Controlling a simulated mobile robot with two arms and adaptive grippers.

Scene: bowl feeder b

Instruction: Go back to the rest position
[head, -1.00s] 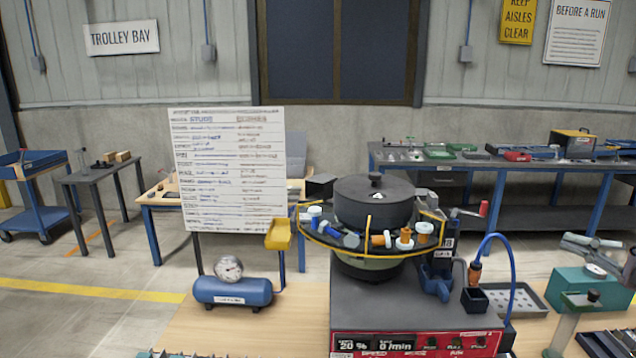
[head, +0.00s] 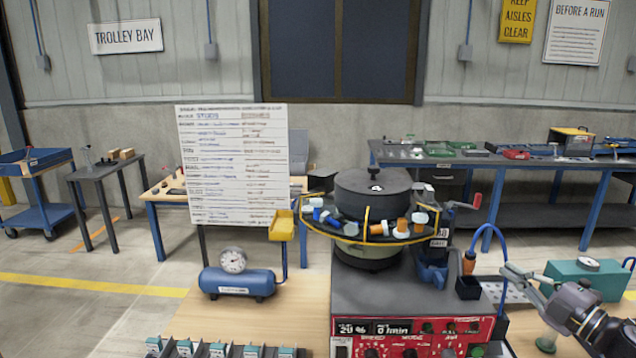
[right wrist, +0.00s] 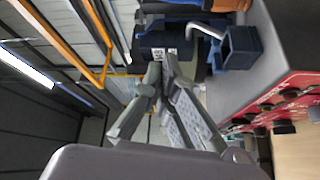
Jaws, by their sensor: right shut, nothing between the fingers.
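My right gripper (head: 508,272) comes in from the lower right of the head view, beside the bowl feeder's right side. Its fingers are shut and empty. The bowl feeder (head: 372,196) stands on a grey base with a red control panel (head: 410,330). White, blue and orange parts lie on its yellow-edged track. My left gripper is not in view.
A small dark cup (head: 468,288) and a blue hose stand right of the feeder. A teal box (head: 590,282) lies behind my right arm. A blue air tank (head: 238,284) and a white board (head: 235,165) are left. A row of teal-topped pieces (head: 215,350) lines the front edge.

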